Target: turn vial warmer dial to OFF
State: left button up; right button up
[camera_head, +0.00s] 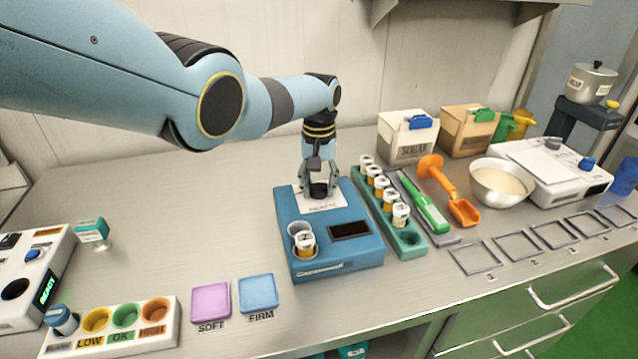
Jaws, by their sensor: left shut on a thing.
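The vial warmer (352,259) is a blue box in the middle of the counter, with a white dial plate (331,203) towards its back, a dark display and two wells at the front. A vial with a white cap (305,245) stands in one well. The dark dial (319,190) sits at the plate. My left gripper (319,187) points down and is shut on the dial; its fingers hide most of it. I cannot read where the dial points. My right gripper is not in view.
A teal rack (409,241) with several capped vials stands close to the warmer's right. A green-handled tool (427,206), an orange scoop (462,207) and a bowl (500,175) lie further right. Pink (211,302) and blue (258,293) pads lie front left.

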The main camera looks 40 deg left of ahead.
aim_at(319, 183)
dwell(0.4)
pick_arm(q)
jog(key=o, duration=1.2)
jog(key=shift+c, duration=0.2)
notch_tip(319, 183, up, 12)
